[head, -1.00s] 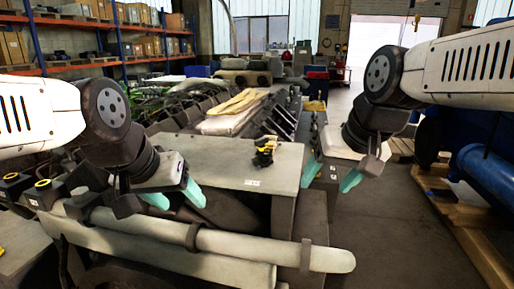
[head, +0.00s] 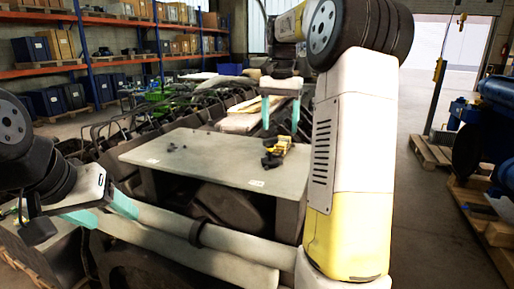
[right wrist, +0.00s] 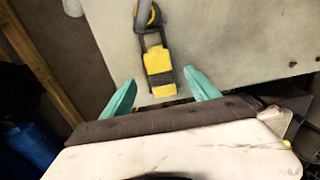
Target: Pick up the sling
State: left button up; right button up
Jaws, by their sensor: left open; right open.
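A yellow-and-black item with black loops (head: 277,151), which I take to be the sling, lies at the right end of a grey flat plate (head: 205,158). It also shows in the right wrist view (right wrist: 158,66), with a yellow block and a black ring beyond it. My right gripper (head: 281,129) is open and empty, just above and beyond the item in the head view. In the right wrist view, the item lies between the teal fingers, apart from both. My left gripper (head: 103,210) is open and empty, low at the left beside a pale pipe (head: 240,240).
A long engine with pale folded cloth-like pieces (head: 240,113) stands behind the plate. Small dark bits (head: 172,148) lie on the plate. Blue machinery (head: 490,120) and wooden pallets (head: 480,215) stand at the right. Floor is clear between them and the engine.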

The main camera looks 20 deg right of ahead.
aim_at(277, 149)
notch_tip(277, 149, down, 6)
jog(key=shift+s+f, duration=0.15)
jog(key=shift+f, duration=0.1)
jog(key=shift+c, duration=0.2)
grip_shut()
